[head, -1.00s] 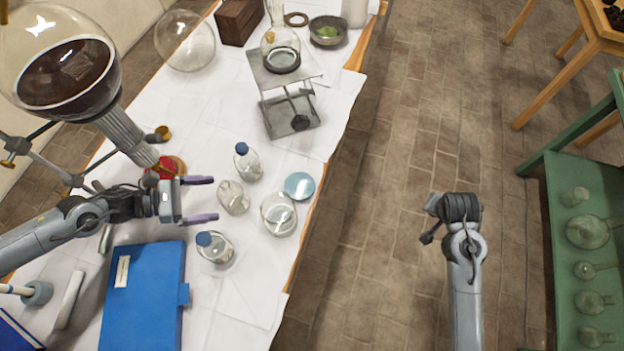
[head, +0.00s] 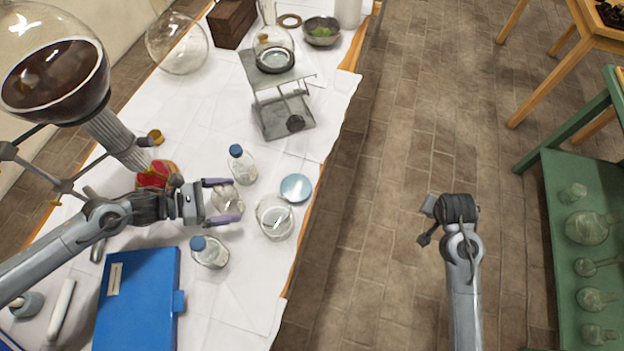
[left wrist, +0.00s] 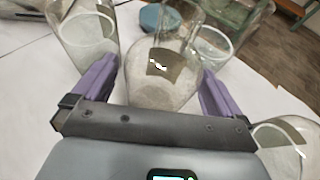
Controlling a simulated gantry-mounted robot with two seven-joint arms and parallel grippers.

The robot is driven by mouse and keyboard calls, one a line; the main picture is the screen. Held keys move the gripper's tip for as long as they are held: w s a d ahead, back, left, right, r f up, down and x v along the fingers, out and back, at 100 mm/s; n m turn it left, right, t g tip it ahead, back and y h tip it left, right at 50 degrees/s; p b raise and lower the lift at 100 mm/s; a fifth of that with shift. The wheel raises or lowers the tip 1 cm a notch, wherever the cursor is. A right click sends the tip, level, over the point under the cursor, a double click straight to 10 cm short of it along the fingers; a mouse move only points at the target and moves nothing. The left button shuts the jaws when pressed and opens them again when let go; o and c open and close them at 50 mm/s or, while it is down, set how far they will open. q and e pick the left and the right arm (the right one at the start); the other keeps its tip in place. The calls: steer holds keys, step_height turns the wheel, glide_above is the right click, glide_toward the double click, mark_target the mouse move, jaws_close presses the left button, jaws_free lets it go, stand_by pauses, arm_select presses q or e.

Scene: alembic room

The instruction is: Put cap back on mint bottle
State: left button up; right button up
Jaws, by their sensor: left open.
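An uncapped clear glass bottle (head: 225,203) stands on the white-covered table; it fills the middle of the left wrist view (left wrist: 160,72). My left gripper (head: 235,199) is open, with its purple fingers on either side of this bottle; I cannot tell whether they touch it. One blue-capped bottle (head: 242,166) stands behind it and another (head: 210,253) in front. A wide clear jar (head: 275,219) and a light-blue disc (head: 295,188) lie to the right. No label shows which is the mint bottle. My right gripper (head: 431,207) is over the floor, its jaws unclear.
A blue folder (head: 140,300) lies at the table's front. A large flask of dark liquid (head: 60,75) stands at the left above my arm. A metal lab jack (head: 283,110) holds a flask at the back. A green shelf (head: 560,215) is at the far right.

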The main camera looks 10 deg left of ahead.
mark_target(220, 187)
arm_select(q)
steer(key=shift+w+d+f, duration=0.1)
steer(key=shift+w+d, duration=0.1)
steer(key=shift+d, duration=0.15)
steer(key=shift+c, duration=0.3)
arm_select(e)
steer(key=shift+f, duration=0.1)
arm_select(q)
steer(key=c, duration=1.1)
